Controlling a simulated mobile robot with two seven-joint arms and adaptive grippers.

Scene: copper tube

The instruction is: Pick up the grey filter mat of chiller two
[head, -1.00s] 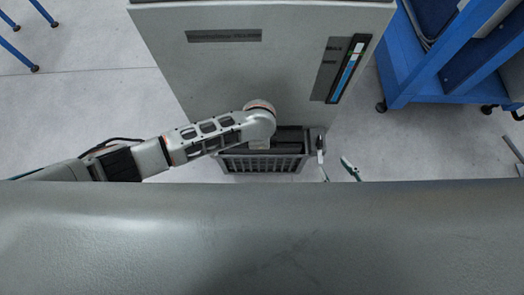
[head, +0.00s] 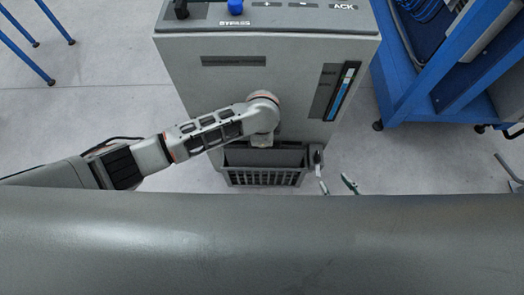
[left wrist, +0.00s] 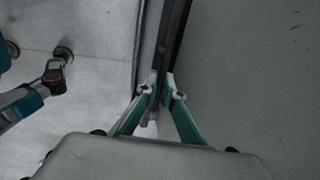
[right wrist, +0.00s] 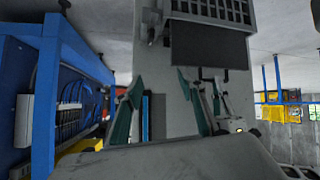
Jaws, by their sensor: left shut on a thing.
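The chiller (head: 235,85) is a tall grey cabinet. A barred dark grille holder (head: 265,178) sits low on its front. A dark grey flat panel, seemingly the filter mat (head: 265,157), stands at the holder, against the cabinet; it also shows beside the bars in the right wrist view (right wrist: 210,47). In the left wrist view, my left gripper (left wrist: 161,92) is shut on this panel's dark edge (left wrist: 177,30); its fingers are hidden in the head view. My right gripper (head: 336,185) is open and empty, right of the holder; it also shows in the right wrist view (right wrist: 160,77).
A blue wheeled cart (head: 420,95) stands at the right. Blue stand legs (head: 35,45) are at the upper left. The floor left of the chiller is clear.

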